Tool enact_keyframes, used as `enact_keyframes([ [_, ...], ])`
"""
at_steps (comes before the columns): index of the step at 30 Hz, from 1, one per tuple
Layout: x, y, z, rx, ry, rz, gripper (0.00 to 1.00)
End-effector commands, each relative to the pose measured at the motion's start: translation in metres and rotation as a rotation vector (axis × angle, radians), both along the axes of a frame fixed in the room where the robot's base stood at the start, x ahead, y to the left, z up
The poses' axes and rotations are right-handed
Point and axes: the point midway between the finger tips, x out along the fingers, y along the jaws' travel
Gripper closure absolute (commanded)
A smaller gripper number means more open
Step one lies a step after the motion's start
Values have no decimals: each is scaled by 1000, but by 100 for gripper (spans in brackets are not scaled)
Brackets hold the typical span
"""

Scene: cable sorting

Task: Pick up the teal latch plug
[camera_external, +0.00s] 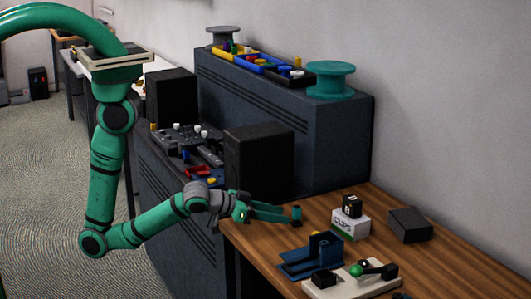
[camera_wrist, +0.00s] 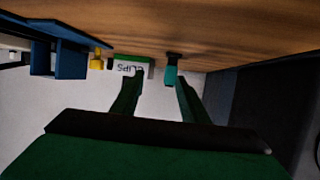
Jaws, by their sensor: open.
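The teal latch plug (camera_external: 296,213), teal with a black part, stands on the wooden table near its left edge. It also shows in the wrist view (camera_wrist: 171,72), with its black part against the table. My gripper (camera_external: 286,213) reaches in from the left, low and nearly level, with its fingertips close to the plug. In the wrist view my gripper (camera_wrist: 159,80) has its two green fingers apart, and the plug appears between their tips, nearer the right finger. I cannot tell whether either finger touches it.
On the wooden table (camera_external: 440,258) are a blue holder (camera_external: 318,262), a white-and-green clips box (camera_external: 350,223) with a black block on top, a dark box (camera_external: 410,225) and a white board (camera_external: 345,285) with a green knob. A black box (camera_external: 258,160) stands behind my gripper.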

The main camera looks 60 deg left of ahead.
Motion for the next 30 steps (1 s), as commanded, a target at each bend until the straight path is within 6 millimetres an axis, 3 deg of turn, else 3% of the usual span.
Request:
enact_keyframes([
  [6, 17, 11, 8, 9, 26, 58, 59],
  [15, 53, 7, -6, 11, 29, 61, 59],
  [23, 70, 5, -13, 10, 29, 60, 59],
  [30, 102, 4, -20, 9, 29, 60, 59],
])
